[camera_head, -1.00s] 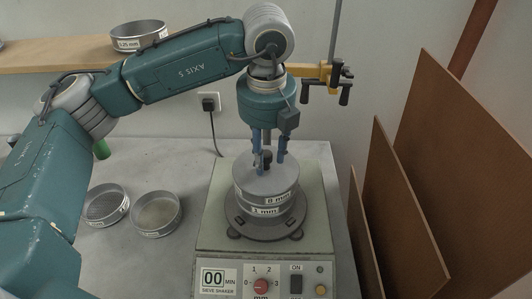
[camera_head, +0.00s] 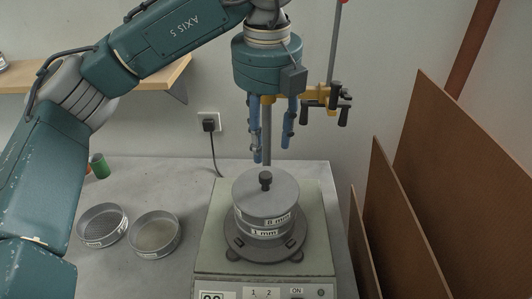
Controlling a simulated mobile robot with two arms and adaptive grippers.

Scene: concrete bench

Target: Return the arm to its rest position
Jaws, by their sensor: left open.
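My left gripper (camera_head: 271,145) hangs from the teal left arm (camera_head: 200,25), fingers pointing down and spread apart, with nothing between them. It is above and clear of the sieve stack (camera_head: 265,215) on the sieve shaker (camera_head: 212,240). The stack is upright. Its grey lid with a dark knob (camera_head: 265,180) is on top, and labels reading "8 mm" and "1 mm" face me. My right gripper is not in view.
Two loose round sieves (camera_head: 103,224) (camera_head: 155,232) lie on the bench (camera_head: 150,180) left of the shaker. A green cylinder (camera_head: 99,166) stands behind them. Brown boards (camera_head: 450,170) lean at right. A wooden shelf (camera_head: 175,78) and a yellow clamp (camera_head: 315,92) are behind the arm.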

